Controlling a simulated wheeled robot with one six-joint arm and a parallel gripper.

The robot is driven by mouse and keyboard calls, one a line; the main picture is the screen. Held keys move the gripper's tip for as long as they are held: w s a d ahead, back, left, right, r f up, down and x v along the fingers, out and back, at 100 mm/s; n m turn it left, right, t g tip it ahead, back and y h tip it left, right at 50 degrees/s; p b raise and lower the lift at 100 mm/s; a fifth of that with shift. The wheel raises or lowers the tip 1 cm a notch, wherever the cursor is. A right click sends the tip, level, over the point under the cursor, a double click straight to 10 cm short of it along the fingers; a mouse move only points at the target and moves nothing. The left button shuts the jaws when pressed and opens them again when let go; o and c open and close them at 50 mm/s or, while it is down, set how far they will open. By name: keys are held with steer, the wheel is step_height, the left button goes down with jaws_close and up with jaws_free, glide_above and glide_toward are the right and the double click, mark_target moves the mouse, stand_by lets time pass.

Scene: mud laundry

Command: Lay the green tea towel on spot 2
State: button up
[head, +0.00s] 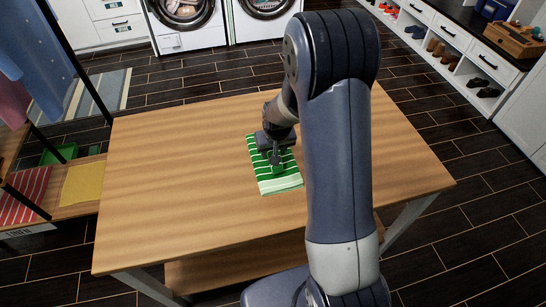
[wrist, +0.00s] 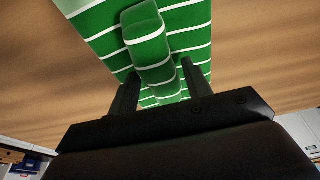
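The green tea towel (head: 280,185) with white stripes lies flat, folded, on the middle of the wooden table. In the wrist view the towel (wrist: 105,38) fills the upper middle, with a raised green ridge (wrist: 152,50) running across it. My gripper (head: 275,158) is down over the towel's middle. In the wrist view its two fingers (wrist: 161,72) stand apart, one on each side of the ridge, with a small gap at the right finger. No spot marked 2 can be made out in either view.
The wooden table (head: 180,165) is bare around the towel. At left, a low bench holds a red striped cloth (head: 25,195), a yellow cloth (head: 83,183) and a green tray (head: 58,153), under hanging clothes. Washers (head: 185,20) stand behind; a shoe shelf (head: 450,50) is at right.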

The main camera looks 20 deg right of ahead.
steer(key=c, duration=0.8)
steer(key=shift+r, duration=0.15)
step_height(320, 180, up, 10)
steer(key=shift+f, duration=0.2)
steer(key=shift+s, duration=0.1)
